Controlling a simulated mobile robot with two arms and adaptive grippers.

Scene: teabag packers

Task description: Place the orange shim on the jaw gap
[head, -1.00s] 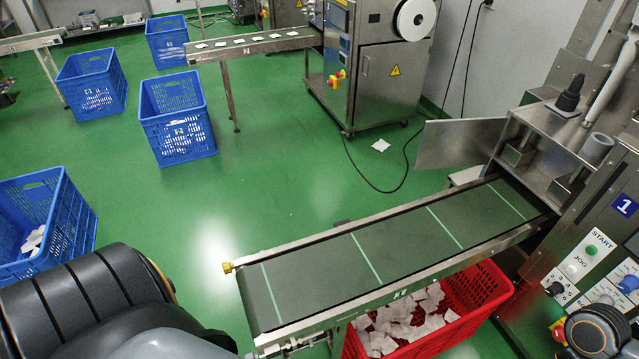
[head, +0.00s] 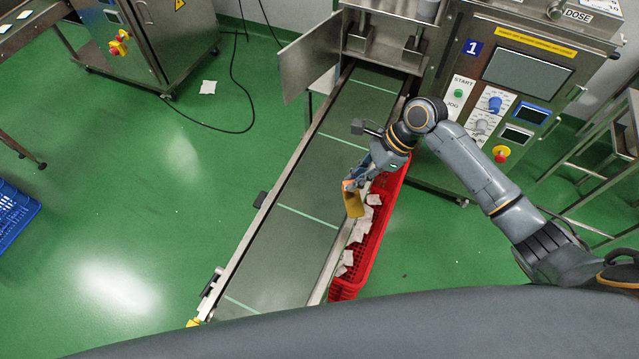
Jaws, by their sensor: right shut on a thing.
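The orange shim (head: 354,205) is a small orange-yellow piece in the head view, held at the tips of my right gripper (head: 353,184). The right gripper is shut on it and points down and to the left. From this angle the shim appears over the right edge of the conveyor belt, close to the red crate; its height above them is hard to judge. I cannot make out the jaw gap clearly; the steel opening of machine 1 (head: 387,44) is at the belt's far end. My left gripper is not in view.
The green conveyor belt (head: 290,245) runs from machine 1 toward me. A red crate (head: 378,228) with white teabags stands along its right side. An open steel door (head: 311,56) is left of the machine. A control panel (head: 480,105) is right.

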